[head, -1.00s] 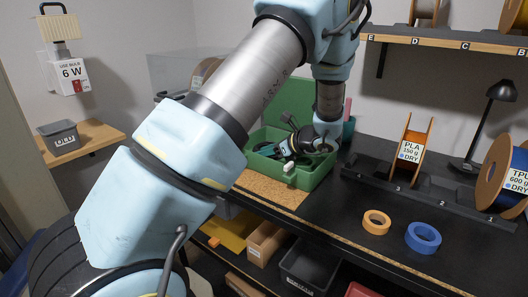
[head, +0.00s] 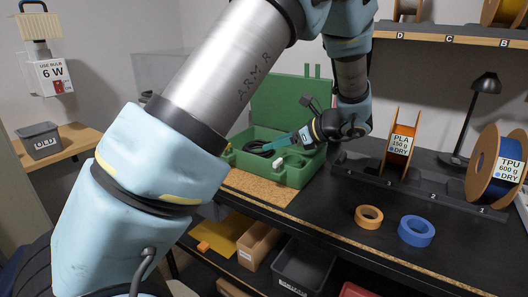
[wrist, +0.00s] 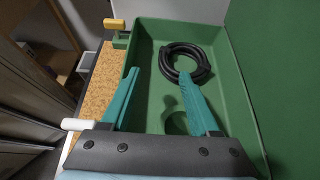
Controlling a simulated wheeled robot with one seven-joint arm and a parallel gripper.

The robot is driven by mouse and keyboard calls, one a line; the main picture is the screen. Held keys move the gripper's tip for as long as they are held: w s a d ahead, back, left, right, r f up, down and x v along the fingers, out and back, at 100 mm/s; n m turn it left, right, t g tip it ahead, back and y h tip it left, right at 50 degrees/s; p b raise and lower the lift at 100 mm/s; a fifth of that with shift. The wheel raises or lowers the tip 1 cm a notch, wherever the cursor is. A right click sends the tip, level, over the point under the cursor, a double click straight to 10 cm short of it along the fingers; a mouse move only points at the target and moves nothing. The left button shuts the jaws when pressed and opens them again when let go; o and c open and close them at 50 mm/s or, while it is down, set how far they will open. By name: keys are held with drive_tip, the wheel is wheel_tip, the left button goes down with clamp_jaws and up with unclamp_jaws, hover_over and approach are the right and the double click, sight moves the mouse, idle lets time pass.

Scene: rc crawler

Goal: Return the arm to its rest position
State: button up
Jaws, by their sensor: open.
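My gripper (head: 283,142) is at the end of my arm, over the open green case (head: 297,178) on the bench. In the wrist view my gripper (wrist: 158,84) shows two teal fingers spread wide with nothing between them. A coiled black hose or cable (wrist: 186,62) lies inside the case, beyond the fingers; it also shows in the head view (head: 257,147). The raised lid (head: 290,103) stands behind the case. My arm crosses the head view from lower left to upper right and hides part of the bench.
An orange tape roll (head: 369,217) and a blue one (head: 417,231) lie on the black bench. A PLA spool (head: 400,144), a TPU spool (head: 497,168) and a black lamp (head: 484,85) stand to the right. A shelf (head: 450,39) overhangs the back. A grey bin (head: 40,141) sits at left.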

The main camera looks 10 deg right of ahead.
drive_tip(key=shift+v, duration=1)
